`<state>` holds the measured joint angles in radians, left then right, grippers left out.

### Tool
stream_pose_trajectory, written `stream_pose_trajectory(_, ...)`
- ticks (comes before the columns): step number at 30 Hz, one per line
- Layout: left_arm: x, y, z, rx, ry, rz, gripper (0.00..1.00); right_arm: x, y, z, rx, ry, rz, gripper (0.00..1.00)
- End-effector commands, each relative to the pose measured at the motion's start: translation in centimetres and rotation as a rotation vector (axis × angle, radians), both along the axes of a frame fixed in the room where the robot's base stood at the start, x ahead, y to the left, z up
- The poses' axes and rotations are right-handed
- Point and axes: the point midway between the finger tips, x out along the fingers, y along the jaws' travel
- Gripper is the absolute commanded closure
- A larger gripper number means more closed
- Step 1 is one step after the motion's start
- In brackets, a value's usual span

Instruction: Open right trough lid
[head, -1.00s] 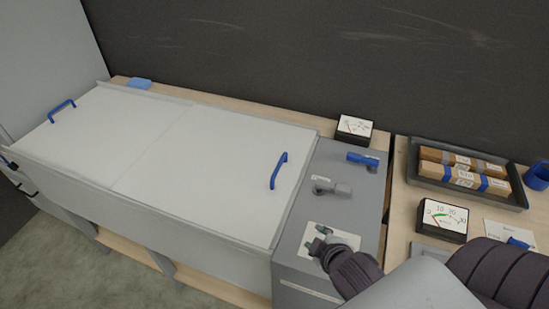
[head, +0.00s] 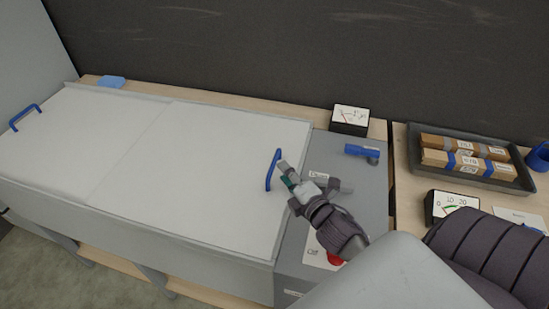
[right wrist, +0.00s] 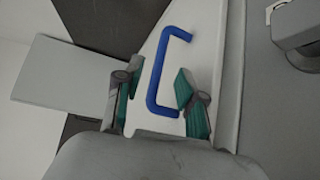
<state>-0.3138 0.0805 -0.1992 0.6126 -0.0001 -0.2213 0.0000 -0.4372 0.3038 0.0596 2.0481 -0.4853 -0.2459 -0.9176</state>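The trough has two white lids lying flat and shut. The right lid (head: 207,168) has a blue handle (head: 272,170) near its right edge. My right gripper (head: 287,173) is just right of this handle in the head view. In the right wrist view, the open fingers of my right gripper (right wrist: 158,100) stand on either side of the lower part of the blue handle (right wrist: 158,75), with gaps to it. The left lid (head: 75,135) has its own blue handle (head: 25,117) at its far left. My left gripper is not in view.
A grey panel beside the trough bears a blue valve handle (head: 361,151). A dark wall rises behind.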

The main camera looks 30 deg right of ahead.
Motion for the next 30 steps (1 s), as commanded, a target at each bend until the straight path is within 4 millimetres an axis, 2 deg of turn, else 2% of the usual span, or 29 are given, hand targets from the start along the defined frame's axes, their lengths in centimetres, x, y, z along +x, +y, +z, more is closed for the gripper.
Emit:
stream_pose_trajectory(3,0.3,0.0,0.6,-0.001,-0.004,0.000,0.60,2.6,-0.2,-0.1,0.000,-0.001,-0.001,0.61)
stream_pose_trajectory(9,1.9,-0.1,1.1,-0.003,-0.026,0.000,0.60,5.4,-0.5,-0.7,0.002,0.000,0.000,0.61)
stream_pose_trajectory(15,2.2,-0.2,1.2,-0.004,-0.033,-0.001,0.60,6.4,-0.5,-0.9,0.002,0.001,0.000,0.61)
stream_pose_trajectory(22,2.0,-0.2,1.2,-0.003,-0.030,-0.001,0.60,6.4,-0.5,-0.9,0.002,0.002,-0.001,0.61)
stream_pose_trajectory(23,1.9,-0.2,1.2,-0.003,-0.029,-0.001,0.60,6.4,-0.5,-0.9,0.002,0.002,-0.001,0.62)
stream_pose_trajectory(30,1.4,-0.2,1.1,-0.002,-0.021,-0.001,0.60,6.4,-0.6,-0.9,0.002,0.002,-0.001,1.00)
